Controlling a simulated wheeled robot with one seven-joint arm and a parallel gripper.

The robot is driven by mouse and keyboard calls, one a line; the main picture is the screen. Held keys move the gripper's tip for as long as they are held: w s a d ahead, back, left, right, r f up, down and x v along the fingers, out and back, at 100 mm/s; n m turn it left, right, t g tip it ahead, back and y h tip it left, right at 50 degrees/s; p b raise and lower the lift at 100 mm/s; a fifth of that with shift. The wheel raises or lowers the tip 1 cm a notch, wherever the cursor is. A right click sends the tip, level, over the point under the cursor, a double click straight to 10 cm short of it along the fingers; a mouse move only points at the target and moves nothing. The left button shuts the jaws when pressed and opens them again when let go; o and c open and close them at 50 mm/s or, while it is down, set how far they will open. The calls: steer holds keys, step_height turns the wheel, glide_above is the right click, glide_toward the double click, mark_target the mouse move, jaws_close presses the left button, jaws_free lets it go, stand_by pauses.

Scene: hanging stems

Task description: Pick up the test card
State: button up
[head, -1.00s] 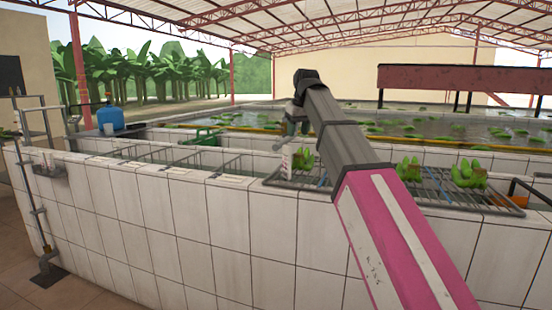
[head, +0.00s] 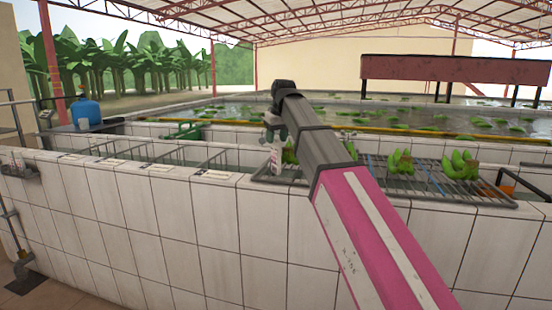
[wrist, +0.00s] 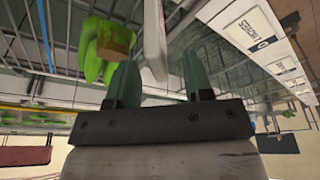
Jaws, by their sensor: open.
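Flat white printed cards lie on the white tiled wall's top in the head view, one near the rack (head: 212,175). A printed white card (wrist: 254,30) shows at the upper right in the wrist view. I cannot tell which card is the test card. My gripper (head: 271,137) is above the wall top by the wire rack, just over an upright white object (head: 276,158). In the wrist view, my gripper (wrist: 161,78) is open, with its two green fingers apart. A slim white object (wrist: 154,40) shows between and beyond them; contact is unclear.
The wire rack (head: 345,178) holds several green banana bunches (head: 400,162), one close to my gripper. Behind the wall (head: 120,215) are water troughs (head: 140,153) and a pool of floating bananas (head: 400,120). A blue jug (head: 85,110) stands at the left.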

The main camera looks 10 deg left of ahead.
mark_target(276, 144)
steer(key=shift+w+x, duration=0.2)
steer(key=shift+x, duration=1.7)
jaws_close()
steer(key=shift+r, duration=0.15)
